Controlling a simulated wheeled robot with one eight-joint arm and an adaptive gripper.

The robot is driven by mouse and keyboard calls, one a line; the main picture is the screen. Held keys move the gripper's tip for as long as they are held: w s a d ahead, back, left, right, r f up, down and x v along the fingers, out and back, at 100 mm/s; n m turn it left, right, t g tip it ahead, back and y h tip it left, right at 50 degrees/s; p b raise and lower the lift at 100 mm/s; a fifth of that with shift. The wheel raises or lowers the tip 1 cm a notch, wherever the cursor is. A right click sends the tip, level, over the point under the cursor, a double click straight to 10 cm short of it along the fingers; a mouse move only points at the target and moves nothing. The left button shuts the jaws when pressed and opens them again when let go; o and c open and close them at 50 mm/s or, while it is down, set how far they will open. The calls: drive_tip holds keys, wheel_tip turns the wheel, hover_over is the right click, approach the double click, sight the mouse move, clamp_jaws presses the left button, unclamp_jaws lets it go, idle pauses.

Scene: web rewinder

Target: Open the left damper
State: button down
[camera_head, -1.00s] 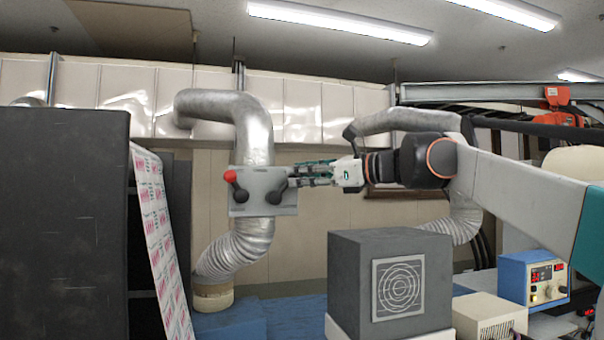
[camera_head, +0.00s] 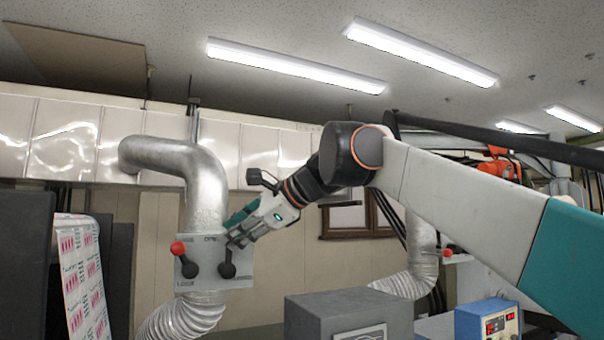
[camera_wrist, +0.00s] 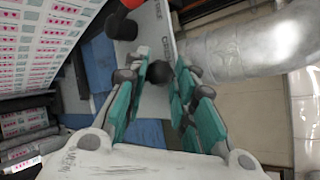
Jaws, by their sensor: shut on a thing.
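The left damper's grey plate (camera_head: 209,274) is on the silver left duct, with partly legible lettering at top and bottom. On its left side is a lever with a red knob (camera_head: 177,248) and dark hub. On its right side is a dark lever (camera_head: 227,269), pointing up to my gripper (camera_head: 234,240). My gripper is shut on the upper end of this dark lever. In the wrist view, the teal fingers (camera_wrist: 163,100) stand on either side of the dark rounded lever part (camera_wrist: 160,74); its gripped end is partly hidden. The red knob shows at the top there.
The left duct (camera_head: 203,190) bends above the plate and continues as a flexible hose below. A dark grey box (camera_head: 345,312) stands low in the middle. A printed web (camera_head: 83,280) hangs at left. Another red knob (camera_head: 447,252) is by the right duct.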

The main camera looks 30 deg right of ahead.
drive_tip(key=shift+s+a+f, duration=0.1)
drive_tip(key=shift+a+f, duration=0.05)
drive_tip(key=shift+a, duration=0.1)
idle(0.3)
drive_tip(key=c, duration=1.7)
unclamp_jaws()
drive_tip(key=o, duration=0.4)
drive_tip(key=shift+w+a, duration=0.1)
drive_tip(key=shift+w, duration=0.1)
drive_tip(key=shift+r, duration=5)
drive_tip(key=shift+w, duration=0.1)
